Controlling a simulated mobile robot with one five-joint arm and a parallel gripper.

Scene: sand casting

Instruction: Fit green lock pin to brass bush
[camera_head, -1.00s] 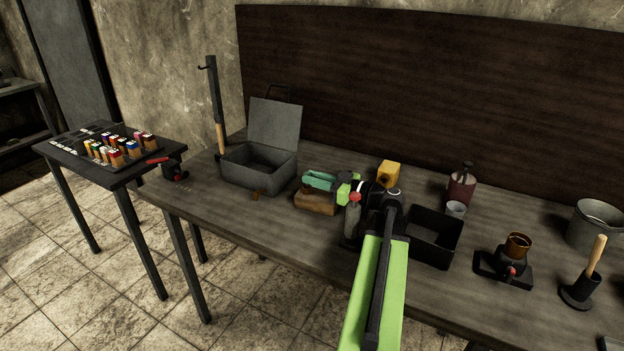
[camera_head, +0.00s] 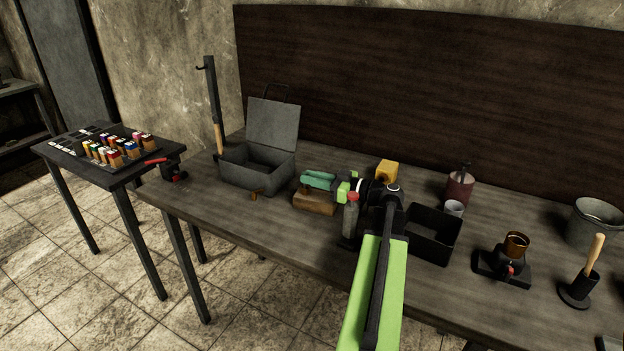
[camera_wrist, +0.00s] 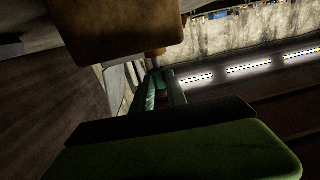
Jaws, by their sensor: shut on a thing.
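My gripper (camera_head: 318,181) has teal fingers pointing left above the bench, over a brown block. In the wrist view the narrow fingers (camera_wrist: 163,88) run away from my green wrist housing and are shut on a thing. I take this to be the green lock pin, which I cannot make out from the teal fingers. A small brass-coloured part (camera_head: 257,194) lies at the front foot of the grey box, left of my gripper; it may be the brass bush. The wrist view shows a small orange-brown piece (camera_wrist: 154,53) beyond the fingers, beside a large brown shape.
The open grey box (camera_head: 240,168) stands left of the brown block (camera_head: 314,203). A red-topped bottle (camera_head: 350,218) and black bin (camera_head: 432,250) stand near my arm. A yellow block (camera_head: 386,172) is behind. An amber cup (camera_head: 516,244) sits on a black stand at right.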

